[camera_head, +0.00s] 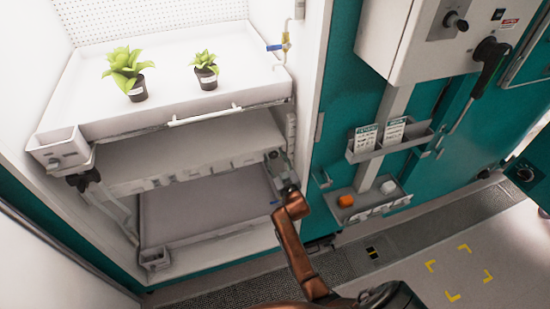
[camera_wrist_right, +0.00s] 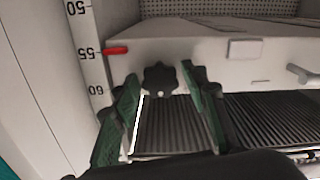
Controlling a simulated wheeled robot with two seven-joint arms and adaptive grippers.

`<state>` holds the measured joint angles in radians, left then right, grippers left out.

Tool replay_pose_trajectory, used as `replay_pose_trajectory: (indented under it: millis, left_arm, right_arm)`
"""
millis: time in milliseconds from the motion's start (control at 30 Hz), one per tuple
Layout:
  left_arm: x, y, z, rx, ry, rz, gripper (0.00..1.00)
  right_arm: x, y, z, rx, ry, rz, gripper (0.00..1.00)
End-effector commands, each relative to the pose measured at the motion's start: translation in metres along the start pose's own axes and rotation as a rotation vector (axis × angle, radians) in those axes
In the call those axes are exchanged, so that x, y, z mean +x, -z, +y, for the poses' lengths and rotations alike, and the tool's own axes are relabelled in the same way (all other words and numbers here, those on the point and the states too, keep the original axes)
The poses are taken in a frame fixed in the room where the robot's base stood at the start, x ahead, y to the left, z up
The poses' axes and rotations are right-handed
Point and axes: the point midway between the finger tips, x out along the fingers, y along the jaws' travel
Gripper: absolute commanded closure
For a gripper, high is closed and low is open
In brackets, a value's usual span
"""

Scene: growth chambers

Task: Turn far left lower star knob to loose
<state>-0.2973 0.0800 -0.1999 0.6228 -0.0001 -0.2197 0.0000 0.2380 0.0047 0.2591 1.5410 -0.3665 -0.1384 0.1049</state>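In the right wrist view a black star knob (camera_wrist_right: 160,78) sits at the left end of a pale shelf's front face. My right gripper (camera_wrist_right: 156,88) is open and empty, with its green-sided fingers seen to the left and right of the knob. I cannot tell whether they touch it. In the head view my right gripper (camera_head: 280,168) is small, by the chamber's right post. A dark knob (camera_head: 82,180) shows under the shelf's left corner there; I cannot tell whether it is the same one. My left gripper is out of view.
A red pointer (camera_wrist_right: 116,51) lies by a numbered scale (camera_wrist_right: 90,45) left of the knob. Two potted plants (camera_head: 127,75) (camera_head: 205,70) stand on the upper shelf (camera_head: 170,88). A rack (camera_head: 388,140) with cards and a tray (camera_head: 375,205) with an orange item (camera_head: 345,201) hang right of the chamber.

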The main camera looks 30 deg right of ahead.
Motion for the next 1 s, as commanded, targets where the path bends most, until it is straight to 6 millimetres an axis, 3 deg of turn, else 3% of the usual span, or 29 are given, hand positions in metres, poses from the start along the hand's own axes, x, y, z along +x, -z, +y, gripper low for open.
replay_pose_trajectory:
  millis: [467, 767, 1000]
  left_arm:
    - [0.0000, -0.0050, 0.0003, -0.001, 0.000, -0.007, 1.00]
    - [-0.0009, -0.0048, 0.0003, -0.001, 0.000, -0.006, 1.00]
    - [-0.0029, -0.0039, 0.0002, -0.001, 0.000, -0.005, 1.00]
  right_arm:
    - [-0.0003, -0.0001, -0.0001, 0.000, 0.000, 0.000, 0.93]
    - [-0.0003, -0.0001, -0.0001, -0.040, 0.000, -0.001, 0.93]
    - [-0.0003, 0.0000, -0.0001, -0.177, 0.000, 0.000, 0.93]
